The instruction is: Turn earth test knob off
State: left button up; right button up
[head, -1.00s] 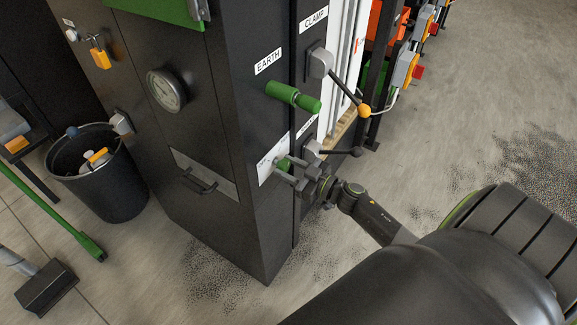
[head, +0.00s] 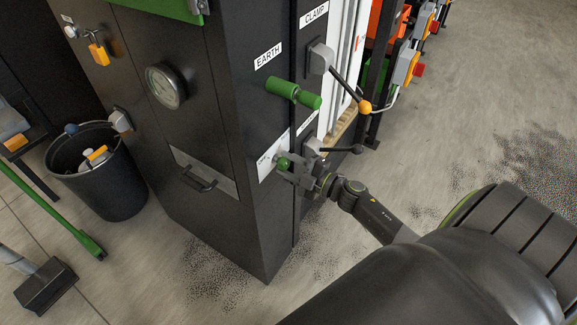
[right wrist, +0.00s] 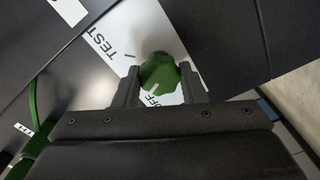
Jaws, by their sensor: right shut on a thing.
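The green test knob (head: 284,163) sits on a white label plate on the dark cabinet's side, below the EARTH handle. My right gripper (head: 287,168) is shut on it, one finger at each side. In the right wrist view the knob (right wrist: 160,74) stands between the fingers (right wrist: 159,84). Its white mark points down-left toward the lettering OFF, partly covered by the gripper. The word TEST (right wrist: 110,48) is to its upper left on the plate (right wrist: 140,30). My left gripper is out of view.
Above the knob, a green EARTH handle (head: 293,94) sticks out. To its right are the CLAMP lever with a yellow ball (head: 365,107) and a lower black-ended lever (head: 357,149). A black bucket (head: 100,175) stands left.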

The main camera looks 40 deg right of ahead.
jog(key=shift+n+b, duration=0.6)
jog(key=shift+n, duration=1.4)
jog(key=shift+f, duration=0.1)
jog(key=o, duration=1)
jog(key=shift+s+d, duration=0.25)
jog(key=shift+s, duration=0.25)
jog(key=shift+b+v, duration=1.45)
jog(key=shift+v, duration=6.75)
